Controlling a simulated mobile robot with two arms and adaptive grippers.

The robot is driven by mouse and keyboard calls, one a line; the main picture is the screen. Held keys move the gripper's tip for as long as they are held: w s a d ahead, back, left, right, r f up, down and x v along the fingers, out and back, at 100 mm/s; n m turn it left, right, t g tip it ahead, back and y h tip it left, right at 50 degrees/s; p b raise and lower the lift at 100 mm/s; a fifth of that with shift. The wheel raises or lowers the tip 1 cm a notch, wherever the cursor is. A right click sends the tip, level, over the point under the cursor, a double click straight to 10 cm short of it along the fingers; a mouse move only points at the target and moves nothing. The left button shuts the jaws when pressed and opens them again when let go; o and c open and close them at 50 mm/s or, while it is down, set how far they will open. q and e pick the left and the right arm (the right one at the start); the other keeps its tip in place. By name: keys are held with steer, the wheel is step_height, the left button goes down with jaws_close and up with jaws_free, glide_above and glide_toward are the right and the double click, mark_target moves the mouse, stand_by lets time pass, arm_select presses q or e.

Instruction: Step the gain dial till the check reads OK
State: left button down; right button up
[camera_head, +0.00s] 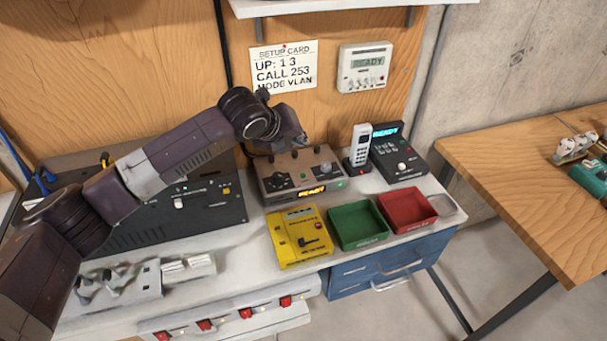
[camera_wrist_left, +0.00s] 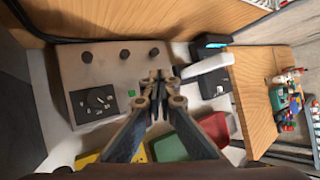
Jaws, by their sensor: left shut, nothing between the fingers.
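A beige box (camera_head: 297,170) stands on the bench with a black dial (camera_head: 277,181) at its left, small knobs and an orange display (camera_head: 312,191) that seems to read READY. In the left wrist view the dial (camera_wrist_left: 98,101) sits on a dark plate with pale marks around it. I cannot read its setting or any gain label. My left gripper (camera_wrist_left: 160,78) is shut and empty over the right part of the box, to the right of the dial and apart from it. In the head view the arm's end hides part of the box's back. My right gripper is not in view.
Right of the box are a handset (camera_head: 360,145) and a dark desk unit (camera_head: 400,155). In front are a yellow box (camera_head: 299,238), a green tray (camera_head: 358,241) and a red tray (camera_head: 432,223).

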arm_select(q)
steer(key=b, duration=0.7)
glide_above(301, 177)
step_height(301, 177, down, 7)
steer(key=shift+s, duration=0.1)
steer(key=shift+f, duration=0.9)
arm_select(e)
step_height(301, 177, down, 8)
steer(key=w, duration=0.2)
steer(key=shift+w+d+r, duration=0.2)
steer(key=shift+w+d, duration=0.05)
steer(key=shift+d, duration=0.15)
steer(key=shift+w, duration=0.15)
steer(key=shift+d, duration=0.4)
arm_select(q)
steer(key=shift+f, duration=0.15)
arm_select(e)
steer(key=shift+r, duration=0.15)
